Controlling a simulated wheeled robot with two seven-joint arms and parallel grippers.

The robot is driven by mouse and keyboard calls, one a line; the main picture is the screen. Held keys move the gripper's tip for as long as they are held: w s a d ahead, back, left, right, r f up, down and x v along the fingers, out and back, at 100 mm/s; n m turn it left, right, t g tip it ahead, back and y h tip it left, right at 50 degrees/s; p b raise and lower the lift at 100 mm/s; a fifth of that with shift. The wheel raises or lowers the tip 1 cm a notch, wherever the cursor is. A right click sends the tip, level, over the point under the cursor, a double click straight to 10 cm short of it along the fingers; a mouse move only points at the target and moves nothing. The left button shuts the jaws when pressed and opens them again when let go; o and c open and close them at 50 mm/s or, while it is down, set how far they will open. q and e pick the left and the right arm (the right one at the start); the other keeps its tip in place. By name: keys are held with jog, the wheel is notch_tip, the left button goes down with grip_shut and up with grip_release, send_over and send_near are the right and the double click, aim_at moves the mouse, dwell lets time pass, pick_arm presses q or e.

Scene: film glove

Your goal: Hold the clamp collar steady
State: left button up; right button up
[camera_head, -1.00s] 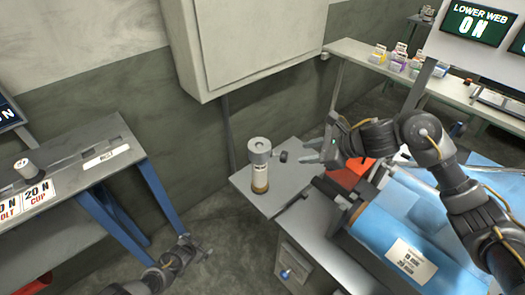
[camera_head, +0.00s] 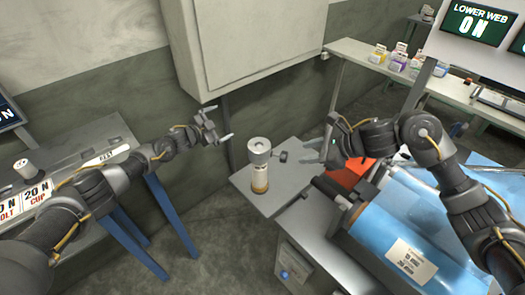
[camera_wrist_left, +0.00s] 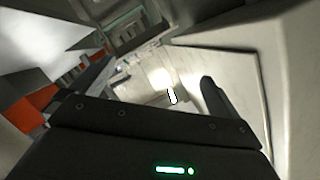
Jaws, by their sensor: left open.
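An upright pale cylinder with a brown lower band (camera_head: 260,182) stands on a small grey table. A grey round collar-like piece (camera_head: 259,146) sits at its top. A small dark knob (camera_head: 281,157) shows just right of it; I cannot tell how it is joined. My left gripper (camera_head: 220,122) is open and empty, in the air left of and a little above the collar, apart from it. My right gripper (camera_head: 322,142) is right of the knob, its fingers apart with nothing seen between them. In the left wrist view a dark finger (camera_wrist_left: 213,97) shows, but no collar can be made out.
The grey table (camera_head: 240,181) has a roller with blue film (camera_head: 385,235) at its right. A wall cabinet (camera_head: 245,40) hangs behind. A bench with blue legs (camera_head: 75,165) stands at left, under my left arm. A shelf with small boxes (camera_head: 395,63) is at back right.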

pick_arm(q)
notch_tip(320, 180, up, 9)
jog(key=s+d+m+g+h, duration=0.1)
jog(key=d+m+g+h, duration=0.2)
jog(key=g+h, duration=0.3)
jog(key=g, duration=0.7)
send_near(256, 150)
jog(key=shift+w+a+f, duration=0.2)
jog(key=shift+w+f, duration=0.9)
jog(key=shift+f, duration=0.1)
jog(key=shift+d, duration=0.15)
jog(key=x, duration=0.9)
jog(key=shift+d+f, duration=0.1)
jog(key=shift+d, duration=0.25)
